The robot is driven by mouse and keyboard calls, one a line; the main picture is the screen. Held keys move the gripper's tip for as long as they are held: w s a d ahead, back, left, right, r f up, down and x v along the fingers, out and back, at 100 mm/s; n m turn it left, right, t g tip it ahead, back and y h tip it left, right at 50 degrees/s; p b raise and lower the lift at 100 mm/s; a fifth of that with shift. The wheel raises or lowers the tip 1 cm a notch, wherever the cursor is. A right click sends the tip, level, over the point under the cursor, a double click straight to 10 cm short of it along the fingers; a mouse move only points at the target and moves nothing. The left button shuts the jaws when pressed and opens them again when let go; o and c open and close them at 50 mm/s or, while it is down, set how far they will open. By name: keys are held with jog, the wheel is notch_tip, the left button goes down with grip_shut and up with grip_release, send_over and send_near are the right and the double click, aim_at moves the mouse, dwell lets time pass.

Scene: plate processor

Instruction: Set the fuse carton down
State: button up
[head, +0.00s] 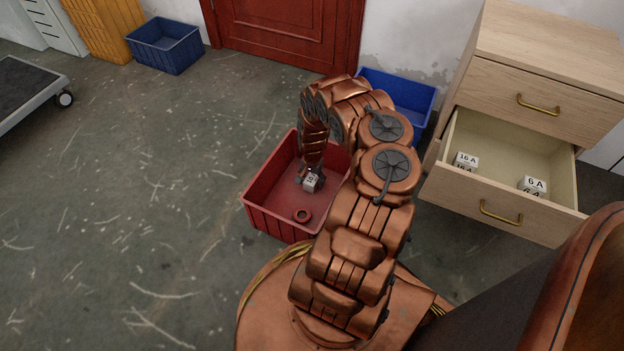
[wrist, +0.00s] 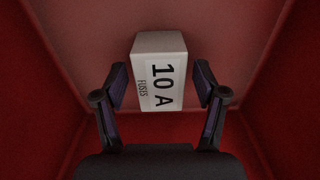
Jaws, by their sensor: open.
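A small pale fuse carton marked "10 A FUSES" (wrist: 161,72) is inside the red crate (head: 268,206). In the wrist view it sits between the two fingers of my gripper (wrist: 161,85), with a gap on each side. My gripper is open. In the head view the carton (head: 311,182) shows just below my gripper (head: 309,173), toward the back of the crate. Whether the carton rests fully on the crate floor is hard to tell.
An open drawer (head: 507,213) at the right holds cartons marked 16 A (head: 466,160) and 6 A (head: 533,185). A blue crate (head: 402,93) stands behind my arm; another blue crate (head: 165,46) is far left.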

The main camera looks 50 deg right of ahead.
notch_tip(320, 180, up, 13)
jog(key=p, duration=0.7)
notch_tip(320, 180, up, 16)
jog(key=n+g+h, duration=0.1)
jog(key=n+g, duration=0.1)
jog(key=n, duration=0.1)
send_over(312, 178)
jog(key=s+a, duration=0.1)
jog(key=s, duration=0.1)
jog(key=s+a+r+n, duration=0.2)
jog(key=s+a+r, duration=0.1)
jog(key=a+r, duration=1)
jog(key=s+a+r+n, duration=0.4)
jog(key=s+a+r, duration=0.4)
jog(key=a+r, duration=0.4)
jog(key=s+a+r+n+g+y, duration=0.1)
jog(key=s+a+r+n, duration=0.1)
jog(key=s+a+n, duration=0.4)
jog(key=s+a, duration=0.5)
jog(key=s, duration=0.2)
jog(key=shift+s+r+g, duration=0.15)
jog(key=shift+r+g, duration=0.2)
jog(key=shift+g, duration=0.05)
jog(key=shift+a, duration=0.1)
